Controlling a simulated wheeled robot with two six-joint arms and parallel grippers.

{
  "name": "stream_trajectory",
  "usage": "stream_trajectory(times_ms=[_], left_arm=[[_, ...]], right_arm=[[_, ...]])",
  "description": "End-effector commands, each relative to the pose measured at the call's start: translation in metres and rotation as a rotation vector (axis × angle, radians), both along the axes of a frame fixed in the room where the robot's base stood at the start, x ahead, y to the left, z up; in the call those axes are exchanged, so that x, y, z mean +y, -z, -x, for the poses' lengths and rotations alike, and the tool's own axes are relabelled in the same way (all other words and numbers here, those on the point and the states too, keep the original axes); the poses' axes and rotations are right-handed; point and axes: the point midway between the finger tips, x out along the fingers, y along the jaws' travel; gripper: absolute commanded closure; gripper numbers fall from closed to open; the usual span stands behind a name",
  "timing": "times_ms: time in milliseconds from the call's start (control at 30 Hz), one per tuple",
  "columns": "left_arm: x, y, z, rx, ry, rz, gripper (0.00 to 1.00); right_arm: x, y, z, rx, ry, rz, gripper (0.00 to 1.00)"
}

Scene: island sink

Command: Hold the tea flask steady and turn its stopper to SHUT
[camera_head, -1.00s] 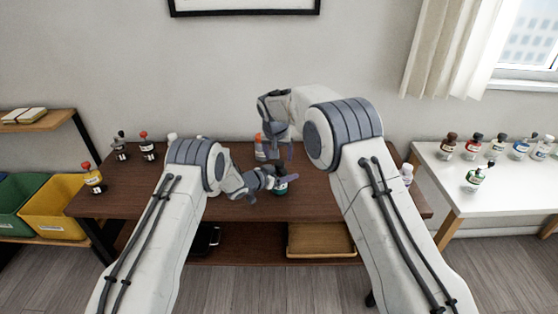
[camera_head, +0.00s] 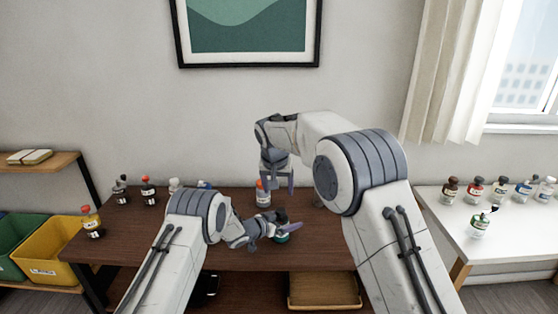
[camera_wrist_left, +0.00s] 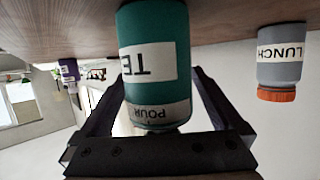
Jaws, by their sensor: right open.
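The tea flask (camera_wrist_left: 155,70) is teal, with a white label and a collar marked POUR. In the left wrist view it appears upside down, with its stopper end hidden behind the gripper's dark base. In the head view only a small teal part (camera_head: 282,238) shows on the brown table. My right gripper (camera_head: 277,182) is open and empty, pointing down above the table, behind and above the tea flask. The stopper's setting cannot be read.
A grey lunch flask (camera_wrist_left: 281,60) with an orange cap stands close by; in the head view it is beside my right gripper (camera_head: 263,198). Several bottles stand at the brown table's back left and on the white table (camera_head: 433,208). A wooden tray (camera_head: 325,302) lies below.

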Motion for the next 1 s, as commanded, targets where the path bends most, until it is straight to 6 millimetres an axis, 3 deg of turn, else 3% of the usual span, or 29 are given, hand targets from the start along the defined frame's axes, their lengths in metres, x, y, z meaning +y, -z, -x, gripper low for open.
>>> stream_trajectory(times_ms=[367, 800, 1000], left_arm=[[0.007, -0.003, 0.006, 0.002, -0.001, -0.001, 0.0], [0.062, -0.032, 0.061, 0.002, -0.003, 0.0, 0.0], [0.078, -0.04, 0.077, 0.0, -0.001, 0.0, 0.0]], right_arm=[[0.0, 0.0, 0.0, 0.0, 0.0, 0.0, 0.26], [0.0, 0.0, 0.0, 0.0, 0.0, 0.0, 0.26], [0.0, 0.0, 0.0, 0.0, 0.0, 0.0, 0.26]])
